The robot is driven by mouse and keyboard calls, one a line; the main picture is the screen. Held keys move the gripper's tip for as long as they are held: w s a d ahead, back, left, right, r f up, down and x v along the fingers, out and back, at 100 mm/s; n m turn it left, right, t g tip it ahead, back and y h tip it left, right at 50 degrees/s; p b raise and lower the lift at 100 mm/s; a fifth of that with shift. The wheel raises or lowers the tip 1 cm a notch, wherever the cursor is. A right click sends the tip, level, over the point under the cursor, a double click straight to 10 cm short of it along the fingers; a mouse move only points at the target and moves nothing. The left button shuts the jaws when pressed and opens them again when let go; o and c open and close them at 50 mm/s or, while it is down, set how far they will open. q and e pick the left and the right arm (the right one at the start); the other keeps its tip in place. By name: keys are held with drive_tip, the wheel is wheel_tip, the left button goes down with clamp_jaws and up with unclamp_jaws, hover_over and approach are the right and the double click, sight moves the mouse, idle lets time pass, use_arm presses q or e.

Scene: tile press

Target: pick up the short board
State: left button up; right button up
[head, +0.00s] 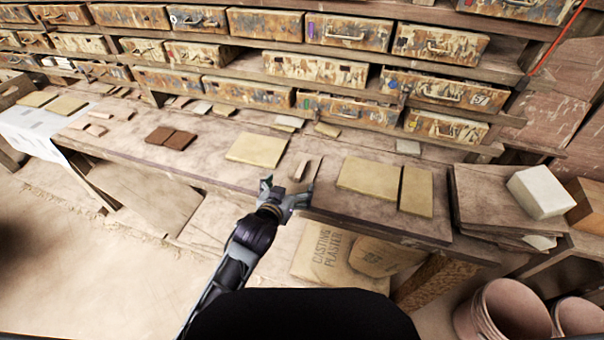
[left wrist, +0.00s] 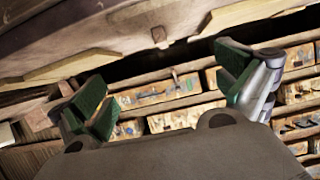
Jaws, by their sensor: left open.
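My left gripper (head: 287,189) is open and empty at the table's front edge, in the middle of the head view. Its two green-padded fingers stand wide apart in the left wrist view (left wrist: 163,78). Just beyond the fingers, a small narrow wooden piece (head: 301,168) lies on the table, with a second narrow strip close to its right. I take one of these for the short board but cannot tell which. A small wooden piece (left wrist: 160,37) also shows beyond the gap between the fingers in the left wrist view. My right gripper is not in view.
A yellowish slab (head: 257,149) lies left of the wooden piece, and two more slabs (head: 368,178) lie to its right. Brown tiles (head: 171,138) lie farther left. Drawer shelves (head: 315,69) rise behind the table. A white block (head: 540,192) and buckets (head: 503,312) stand at the right.

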sight(301, 170)
use_arm(q)
drive_tip(key=shift+x, duration=4.25)
drive_tip(key=shift+a, duration=0.1)
drive_tip(key=shift+w+f+p, duration=0.1)
drive_tip(key=shift+w+p, duration=0.05)
drive_tip(key=shift+p, duration=0.15)
drive_tip(key=shift+p+x, duration=0.35)
drive_tip(key=shift+x, duration=2.1)
drive_tip(key=shift+a+f, duration=0.1)
drive_tip(key=shift+a, duration=0.1)
drive_tip(key=c, duration=0.9)
drive_tip(key=shift+c, duration=0.2)
